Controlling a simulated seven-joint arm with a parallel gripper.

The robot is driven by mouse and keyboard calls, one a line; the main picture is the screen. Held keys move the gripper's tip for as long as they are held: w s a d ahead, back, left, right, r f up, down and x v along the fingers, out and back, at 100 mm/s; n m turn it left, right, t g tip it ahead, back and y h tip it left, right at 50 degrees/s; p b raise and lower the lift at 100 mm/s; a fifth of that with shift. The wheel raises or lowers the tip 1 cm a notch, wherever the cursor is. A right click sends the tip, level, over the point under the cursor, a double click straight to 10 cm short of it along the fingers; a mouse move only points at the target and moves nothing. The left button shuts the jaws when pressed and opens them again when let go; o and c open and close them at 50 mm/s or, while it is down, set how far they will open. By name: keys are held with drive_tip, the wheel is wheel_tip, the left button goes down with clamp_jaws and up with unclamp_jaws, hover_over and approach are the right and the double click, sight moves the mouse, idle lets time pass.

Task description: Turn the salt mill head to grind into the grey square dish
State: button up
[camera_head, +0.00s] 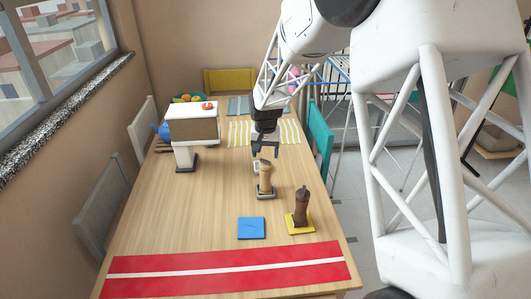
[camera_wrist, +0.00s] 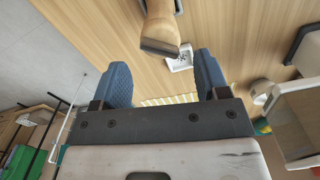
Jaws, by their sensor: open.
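A pale wooden mill (camera_head: 265,176) stands upright on a small grey square dish (camera_head: 266,195) in the middle of the table. A dark brown mill (camera_head: 302,206) stands on a yellow square dish (camera_head: 290,230) to its right and nearer. I see no label telling which mill holds salt. My gripper (camera_head: 265,152) is open and empty, close to the pale mill's head in the head view. In the wrist view, the pale mill (camera_wrist: 160,25) is cut off by the top edge, beyond my gripper's blue fingers (camera_wrist: 163,75); it is not shown held between them.
A blue square dish (camera_head: 251,228) lies in front, near a red runner with a white stripe (camera_head: 230,272). A small whitish item (camera_wrist: 180,60) lies by the pale mill. A white-topped stand (camera_head: 190,125) rises at left. A striped mat (camera_head: 240,133) lies behind. Chairs flank the table.

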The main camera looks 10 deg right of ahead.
sight(266, 160)
drive_tip(key=n, duration=0.4)
drive_tip(key=shift+r+n, duration=0.3)
drive_tip(key=n, duration=0.3)
drive_tip(key=shift+r, duration=0.2)
drive_tip(key=shift+f, duration=0.2)
drive_tip(key=shift+f, duration=3.3)
drive_tip(key=shift+c, duration=0.5)
drive_tip(key=c, duration=0.5)
